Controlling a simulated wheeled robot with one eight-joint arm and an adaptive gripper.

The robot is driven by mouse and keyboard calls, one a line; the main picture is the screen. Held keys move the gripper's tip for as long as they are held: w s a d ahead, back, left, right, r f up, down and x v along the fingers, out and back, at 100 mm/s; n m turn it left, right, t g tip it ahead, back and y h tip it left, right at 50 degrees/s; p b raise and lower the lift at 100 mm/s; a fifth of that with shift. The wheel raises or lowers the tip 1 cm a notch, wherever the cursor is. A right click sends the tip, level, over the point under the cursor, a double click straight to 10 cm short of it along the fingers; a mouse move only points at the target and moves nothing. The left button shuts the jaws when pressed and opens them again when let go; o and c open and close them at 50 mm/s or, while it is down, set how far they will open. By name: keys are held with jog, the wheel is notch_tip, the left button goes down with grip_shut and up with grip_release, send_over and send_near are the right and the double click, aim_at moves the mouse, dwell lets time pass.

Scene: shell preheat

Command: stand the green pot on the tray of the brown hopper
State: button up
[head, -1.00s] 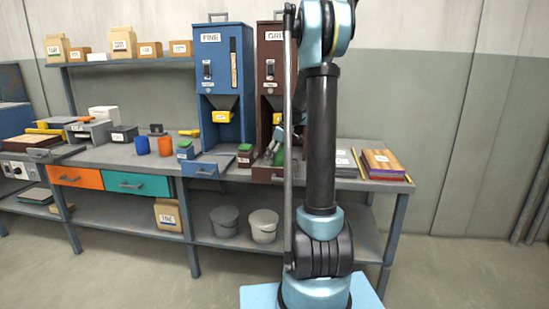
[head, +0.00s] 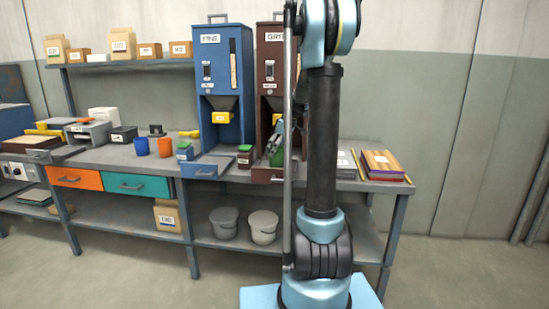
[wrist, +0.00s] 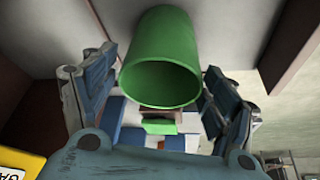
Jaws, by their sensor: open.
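The green pot (head: 277,157) is low in front of the brown hopper (head: 270,75), over or on its tray (head: 268,175). It looks upright, but its contact with the tray is too small to tell. In the wrist view the pot (wrist: 160,55) shows its round open mouth, and its inside looks empty. My gripper (head: 278,135) is just above the pot in the head view. In the wrist view its fingers (wrist: 157,95) are spread on both sides of the pot, with gaps visible. My arm hides part of the hopper and tray.
The blue hopper (head: 224,85) stands close on the left. Blue and orange cups (head: 165,147) are farther left. Books (head: 382,164) lie right of my arm. A yellow part (wrist: 20,165) is near my gripper.

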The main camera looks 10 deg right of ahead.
jog(key=v, duration=0.7)
jog(key=s+a+m, duration=0.2)
jog(key=s, duration=1)
jog(key=s+f+m+h, duration=0.1)
jog(key=s+f, duration=0.4)
jog(key=s, duration=0.5)
jog(key=s+f+m+h, duration=0.1)
jog(key=s+f+m, duration=0.3)
jog(key=s, duration=0.6)
jog(key=s+f+m+h, duration=0.1)
jog(key=s+f+m, duration=0.1)
jog(key=s+f, duration=0.5)
jog(key=s, duration=0.3)
jog(key=shift+s+f+m+g, duration=0.15)
jog(key=shift+f+m+g, duration=0.15)
jog(key=shift+f+m, duration=0.1)
jog(key=shift+d, duration=0.15)
jog(key=shift+w+f, duration=0.15)
jog(key=shift+w, duration=0.3)
